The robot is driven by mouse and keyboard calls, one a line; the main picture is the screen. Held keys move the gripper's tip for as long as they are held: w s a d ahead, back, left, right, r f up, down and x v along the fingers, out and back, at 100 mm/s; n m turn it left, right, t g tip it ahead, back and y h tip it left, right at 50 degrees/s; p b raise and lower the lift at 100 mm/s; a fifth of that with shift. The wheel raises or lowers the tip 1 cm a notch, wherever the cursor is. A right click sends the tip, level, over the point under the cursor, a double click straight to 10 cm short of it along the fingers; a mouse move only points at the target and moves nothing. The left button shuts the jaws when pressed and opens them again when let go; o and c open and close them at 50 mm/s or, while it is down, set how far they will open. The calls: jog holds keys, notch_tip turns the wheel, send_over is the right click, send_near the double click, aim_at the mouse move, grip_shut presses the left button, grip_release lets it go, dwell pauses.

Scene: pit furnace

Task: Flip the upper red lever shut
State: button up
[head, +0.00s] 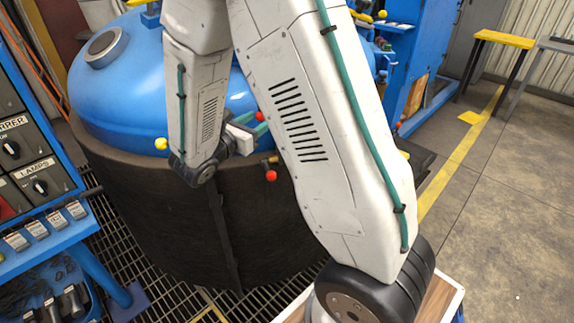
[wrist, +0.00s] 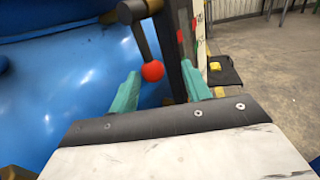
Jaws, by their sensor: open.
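The upper red lever shows in the wrist view as a red ball knob (wrist: 152,71) on a dark rod (wrist: 141,40), hanging from a black pivot at the top. In the head view its red knob (head: 259,117) shows beside my gripper's teal fingers. My gripper (wrist: 160,70) is open, with one finger on each side of the knob in the picture. I cannot tell whether either finger touches it. A lower red knob (head: 271,176) shows below, near a brass-coloured fitting. In the head view my gripper (head: 261,124) is partly hidden by my arm.
The blue furnace dome (head: 130,75) sits on a dark round body (head: 150,215). A yellow knob (head: 161,144) is at its left rim. A control panel (head: 35,165) stands at the left. A dark upright post (wrist: 176,45) is close to the right finger. Open floor lies at the right.

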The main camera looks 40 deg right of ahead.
jog(key=v, duration=0.5)
jog(key=s+d+r+m+g+y, duration=0.1)
jog(key=s+r+m+g+y, duration=0.25)
jog(key=s+m, duration=0.35)
jog(key=s+d+r+m+g+y, duration=0.15)
jog(key=s+m+g+y, duration=0.3)
jog(key=s, duration=0.45)
jog(key=s+a+r+m+t+y, duration=0.2)
jog(key=s+a+m+t+y, duration=0.2)
jog(key=s+a+m+y, duration=0.3)
jog(key=shift+s+a+r+y, duration=0.15)
jog(key=shift+s+a+y, duration=0.4)
jog(key=shift+a, duration=0.6)
jog(key=shift+s+m, duration=0.1)
jog(key=shift+m, duration=0.25)
